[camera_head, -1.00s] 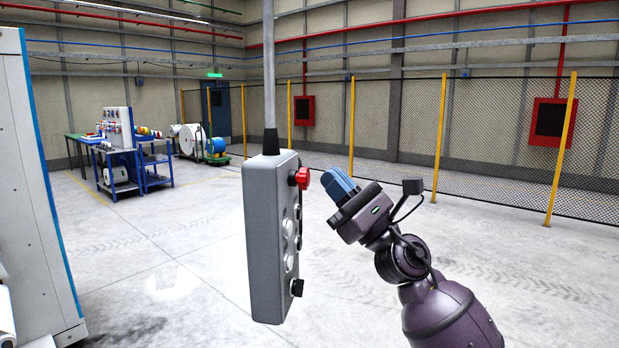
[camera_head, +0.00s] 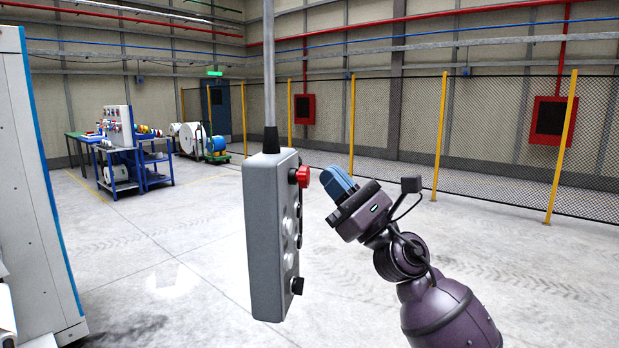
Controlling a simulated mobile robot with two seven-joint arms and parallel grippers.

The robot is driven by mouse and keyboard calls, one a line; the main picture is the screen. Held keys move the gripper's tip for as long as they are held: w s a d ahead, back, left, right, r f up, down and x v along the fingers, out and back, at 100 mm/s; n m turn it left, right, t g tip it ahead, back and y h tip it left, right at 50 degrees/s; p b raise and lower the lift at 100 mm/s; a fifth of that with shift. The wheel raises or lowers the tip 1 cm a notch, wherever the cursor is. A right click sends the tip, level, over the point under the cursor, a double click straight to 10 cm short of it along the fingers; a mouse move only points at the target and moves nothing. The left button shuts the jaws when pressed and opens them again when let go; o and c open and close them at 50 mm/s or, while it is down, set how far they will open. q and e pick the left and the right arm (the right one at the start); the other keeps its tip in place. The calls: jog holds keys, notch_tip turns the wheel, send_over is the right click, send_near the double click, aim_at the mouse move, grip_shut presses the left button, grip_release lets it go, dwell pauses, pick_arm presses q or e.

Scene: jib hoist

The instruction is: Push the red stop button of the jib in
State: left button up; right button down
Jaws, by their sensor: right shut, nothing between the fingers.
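The jib's grey control pendant (camera_head: 264,235) hangs from a pole in the middle of the view. Its button face is turned to the right. The red stop button (camera_head: 303,176) sticks out near the top of that face. My right gripper (camera_head: 328,175) is shut and empty, its blue fingertips pointing up and left toward the red button. A small gap shows between the fingertips and the button. My left gripper is out of view.
Several other buttons and a black knob (camera_head: 297,286) sit lower on the pendant face. A white cabinet (camera_head: 35,200) stands at the far left. A workbench (camera_head: 118,150) and a mesh fence (camera_head: 500,150) are farther back. The floor around the pendant is clear.

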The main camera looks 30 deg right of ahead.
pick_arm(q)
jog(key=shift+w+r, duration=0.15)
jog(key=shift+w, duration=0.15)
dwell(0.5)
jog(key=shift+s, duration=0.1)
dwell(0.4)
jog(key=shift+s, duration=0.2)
pick_arm(e)
jog(key=shift+w+a, duration=0.25)
jog(key=shift+a, duration=0.1)
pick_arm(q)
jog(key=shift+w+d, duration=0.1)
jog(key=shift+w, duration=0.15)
pick_arm(e)
jog(key=shift+w+a, duration=0.2)
dwell(0.4)
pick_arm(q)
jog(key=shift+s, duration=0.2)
pick_arm(e)
jog(key=shift+w+a, duration=0.15)
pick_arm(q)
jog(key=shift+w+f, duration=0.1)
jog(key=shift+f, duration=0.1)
pick_arm(e)
jog(key=shift+s+d, duration=0.6)
jog(key=shift+d, duration=0.1)
